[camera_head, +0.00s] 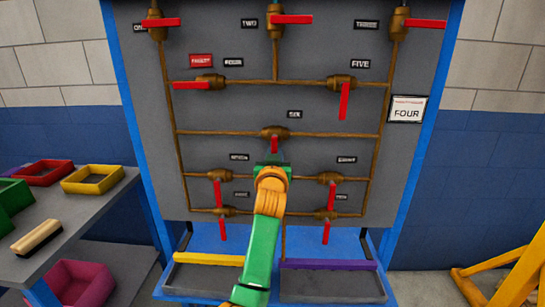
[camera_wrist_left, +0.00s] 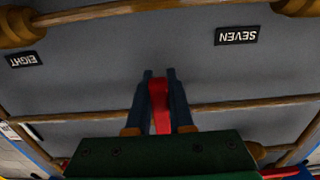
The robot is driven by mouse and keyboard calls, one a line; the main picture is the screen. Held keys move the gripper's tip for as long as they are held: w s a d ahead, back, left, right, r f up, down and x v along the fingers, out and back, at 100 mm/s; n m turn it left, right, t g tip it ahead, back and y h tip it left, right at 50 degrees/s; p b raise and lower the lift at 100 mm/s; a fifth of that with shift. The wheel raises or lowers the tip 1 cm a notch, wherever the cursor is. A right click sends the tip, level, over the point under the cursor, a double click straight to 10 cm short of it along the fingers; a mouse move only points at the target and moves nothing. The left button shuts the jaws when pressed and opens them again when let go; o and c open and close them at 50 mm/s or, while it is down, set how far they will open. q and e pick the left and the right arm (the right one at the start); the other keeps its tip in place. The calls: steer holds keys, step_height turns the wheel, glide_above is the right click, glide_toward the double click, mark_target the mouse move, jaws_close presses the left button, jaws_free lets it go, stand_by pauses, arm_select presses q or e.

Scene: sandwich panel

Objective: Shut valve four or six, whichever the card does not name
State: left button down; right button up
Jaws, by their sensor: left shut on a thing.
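The white card (camera_head: 406,109) at the panel's right reads FOUR under a small red line. Valve six (camera_head: 274,132) sits mid-panel on a horizontal pipe. Its red handle (camera_head: 274,145) points down, across the pipe; its lower end is hidden by my gripper. My left gripper (camera_head: 272,168) is at this handle. In the left wrist view, which is upside down, the blue fingers (camera_wrist_left: 159,90) are shut on the red handle (camera_wrist_left: 160,105). Valve four (camera_head: 210,80), upper left, has its red handle (camera_head: 190,85) pointing left along its pipe. My right gripper is not in view.
Valves seven (camera_head: 219,175) and eight (camera_head: 328,177) flank my left gripper closely, red handles down. A red tag (camera_head: 201,60) is near valve four. A side table (camera_head: 92,209) with trays stands left; a yellow frame (camera_head: 505,275) stands right.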

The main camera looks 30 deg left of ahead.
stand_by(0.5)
arm_select(q)
steer(key=c, duration=0.8)
jaws_free()
steer(key=b+v, duration=0.1)
steer(key=v, duration=0.6)
steer(key=shift+d+b, duration=0.15)
steer(key=shift+b, duration=0.15)
